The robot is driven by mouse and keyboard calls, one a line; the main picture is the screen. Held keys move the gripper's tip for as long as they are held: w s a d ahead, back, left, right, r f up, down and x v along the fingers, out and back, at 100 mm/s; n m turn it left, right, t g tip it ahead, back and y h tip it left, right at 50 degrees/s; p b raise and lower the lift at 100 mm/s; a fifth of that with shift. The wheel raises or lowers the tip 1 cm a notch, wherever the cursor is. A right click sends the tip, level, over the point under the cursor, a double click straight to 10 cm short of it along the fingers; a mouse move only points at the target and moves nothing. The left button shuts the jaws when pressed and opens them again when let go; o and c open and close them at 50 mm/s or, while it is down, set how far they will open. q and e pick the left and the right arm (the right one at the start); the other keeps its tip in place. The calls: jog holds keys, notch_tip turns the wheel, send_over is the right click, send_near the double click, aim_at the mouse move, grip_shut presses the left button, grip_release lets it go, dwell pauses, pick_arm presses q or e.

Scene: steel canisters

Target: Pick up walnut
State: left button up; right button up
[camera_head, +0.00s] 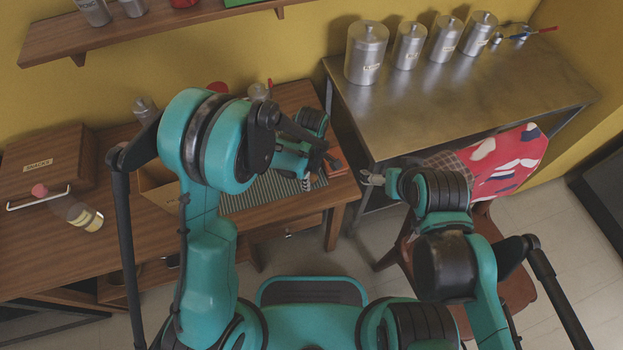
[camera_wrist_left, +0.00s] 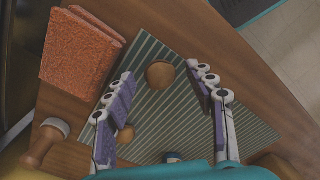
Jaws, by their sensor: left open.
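A round brown object that looks like the walnut (camera_wrist_left: 160,74) lies on a striped green mat (camera_wrist_left: 230,125) in the left wrist view. My left gripper (camera_head: 309,179) is open over the mat. In the left wrist view its fingers stand on either side of the walnut, with a gap on both sides; I cannot tell the height above it. A second brown piece (camera_wrist_left: 125,134) lies by the left-hand finger, partly hidden. The walnut cannot be made out in the head view. My right gripper (camera_head: 373,178) is beside the metal table, too small to read.
A reddish-orange book or block (camera_wrist_left: 80,50) and a wooden stamp-like object (camera_wrist_left: 44,142) lie near the mat. Steel canisters (camera_head: 366,52) stand on the metal table (camera_head: 440,105).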

pick_arm(q)
jog(key=c, duration=0.9)
jog(key=shift+o, duration=0.2)
jog(key=shift+r, duration=0.1)
